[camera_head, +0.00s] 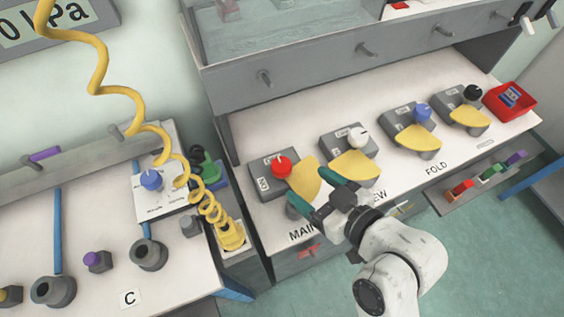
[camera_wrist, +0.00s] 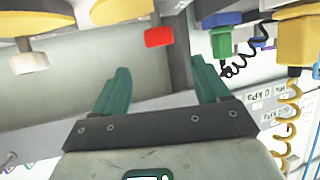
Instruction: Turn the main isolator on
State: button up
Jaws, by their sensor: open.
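The red knob (camera_head: 281,167) sits on a grey switch box (camera_head: 262,180) at the left of the white bench, behind the partly hidden "MAIN" label (camera_head: 301,234). A small pale mark on it points toward the back. A yellow plate (camera_head: 303,176) is beside it. My gripper (camera_head: 309,188) is open and empty, just right of and in front of the red knob, apart from it. In the wrist view, a red block (camera_wrist: 158,37), apparently this knob, shows beyond and between my spread teal fingers (camera_wrist: 160,82). Small switch lettering is hard to read.
Similar boxes with a white knob (camera_head: 358,136), blue knob (camera_head: 421,112) and black knob (camera_head: 472,92) run rightward. A grey rail with pegs (camera_head: 365,49) overhangs behind. A yellow coiled hose (camera_head: 180,165) hangs left. A red tray (camera_head: 510,102) stands far right.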

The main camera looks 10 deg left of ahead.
aim_at(284, 167)
jog(key=x, duration=1)
jog(key=shift+w+a+f+p, duration=0.1)
jog(key=shift+w+f+p, duration=0.1)
jog(key=shift+p, duration=0.2)
jog(key=shift+s, duration=0.1)
grip_shut()
